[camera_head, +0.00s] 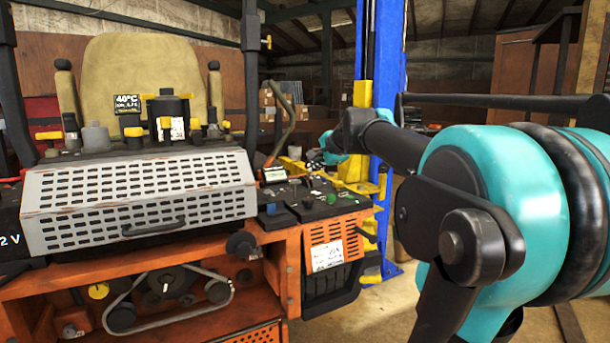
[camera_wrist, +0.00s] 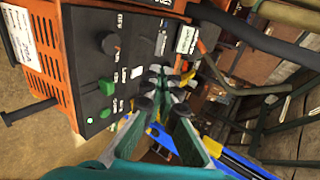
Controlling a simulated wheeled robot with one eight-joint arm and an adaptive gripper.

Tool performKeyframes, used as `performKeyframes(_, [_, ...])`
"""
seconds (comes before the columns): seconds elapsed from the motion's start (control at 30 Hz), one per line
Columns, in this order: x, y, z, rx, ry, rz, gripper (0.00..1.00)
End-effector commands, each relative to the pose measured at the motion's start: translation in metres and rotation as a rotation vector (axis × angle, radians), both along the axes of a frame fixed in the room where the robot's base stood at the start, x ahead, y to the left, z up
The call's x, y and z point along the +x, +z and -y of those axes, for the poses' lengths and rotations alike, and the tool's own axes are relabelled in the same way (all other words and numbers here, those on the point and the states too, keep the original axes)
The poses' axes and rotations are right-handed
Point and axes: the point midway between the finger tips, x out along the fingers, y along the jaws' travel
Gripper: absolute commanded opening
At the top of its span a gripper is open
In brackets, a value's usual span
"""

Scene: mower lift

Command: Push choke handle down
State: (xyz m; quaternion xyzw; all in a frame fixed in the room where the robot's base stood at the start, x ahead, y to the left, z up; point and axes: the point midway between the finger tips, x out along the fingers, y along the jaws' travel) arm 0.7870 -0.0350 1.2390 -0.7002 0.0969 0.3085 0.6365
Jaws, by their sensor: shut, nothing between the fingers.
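The dark control panel (camera_head: 320,203) sits on the mower's right side, with small knobs, buttons and labels on top. In the wrist view the panel (camera_wrist: 88,60) shows a round black knob (camera_wrist: 110,43), two green buttons (camera_wrist: 107,87) and a white switch (camera_wrist: 137,72). I cannot tell for certain which control is the choke handle; part of the panel's edge is hidden behind my fingers. My gripper (camera_wrist: 160,80) is shut and empty at the panel's edge, beside the white switch. In the head view my gripper (camera_head: 322,155) is small, above the panel's far side; contact is unclear.
A curved lever (camera_head: 284,128) rises behind the panel. A blue lift post (camera_head: 387,75) with yellow parts stands close behind my gripper. The grey perforated hood (camera_head: 140,195) and the tan seat (camera_head: 142,75) are to the left. Bare floor lies to the right of the mower.

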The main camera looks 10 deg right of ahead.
Motion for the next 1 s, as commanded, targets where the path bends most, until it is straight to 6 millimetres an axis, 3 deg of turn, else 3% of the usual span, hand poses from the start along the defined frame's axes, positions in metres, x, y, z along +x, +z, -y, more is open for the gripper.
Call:
performKeyframes(0.6, [0.086, -0.060, -0.028, -0.001, 0.001, 0.000, 0.00])
performKeyframes(1.0, [0.106, -0.075, -0.035, 0.000, 0.000, 0.000, 0.00])
